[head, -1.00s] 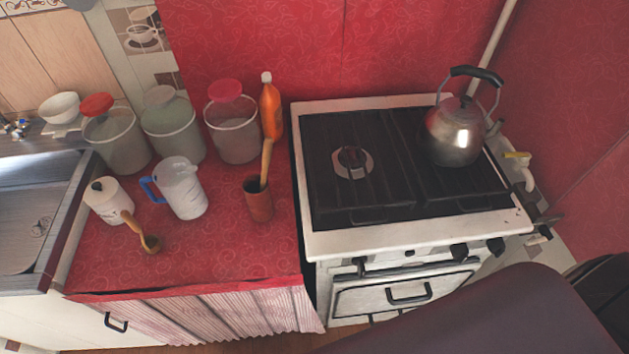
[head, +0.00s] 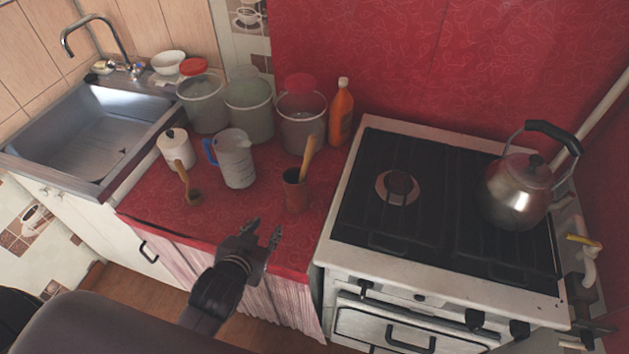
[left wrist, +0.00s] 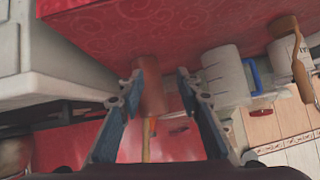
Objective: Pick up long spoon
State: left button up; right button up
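A long wooden handle (head: 308,153), perhaps the long spoon, stands tilted in a brown cup (head: 297,192) on the red counter; its lower end is hidden. In the left wrist view the handle (left wrist: 147,143) hangs below the cup (left wrist: 152,96) in the picture. A shorter wooden ladle (head: 182,174) leans by a white canister (head: 175,148). My left gripper (head: 265,227) is open and empty at the counter's front edge, in front and left of the cup. In the left wrist view its fingers (left wrist: 162,80) frame the cup without visible contact. My right gripper is not in view.
A measuring jug (head: 237,162) stands left of the cup. Lidded jars (head: 250,108) and an orange bottle (head: 341,115) stand behind. The stove (head: 350,262) with a kettle (head: 517,190) is at right, the sink (head: 95,135) at left. The counter's front is bare.

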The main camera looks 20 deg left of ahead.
aim_at(304, 167)
pick_arm(q)
jog(key=w+d+r+m+t+h, duration=0.1)
jog(key=w+d+r+t, duration=0.1)
jog(key=w+r, duration=0.1)
jog(key=w+d+r+m+t+h+p, duration=0.1)
jog(key=w+r+t, duration=0.1)
jog(key=w, duration=0.4)
jog(key=w+d+r+m+t+h+p, duration=0.1)
jog(key=w+d+r+t+h, duration=0.1)
jog(key=w, duration=0.3)
jog(key=shift+d+r+t, duration=0.3)
jog(key=shift+r+t, duration=0.1)
jog(key=shift+r, duration=0.45)
jog(key=shift+w+d+f, duration=0.15)
jog(key=shift+w, duration=0.45)
grip_shut()
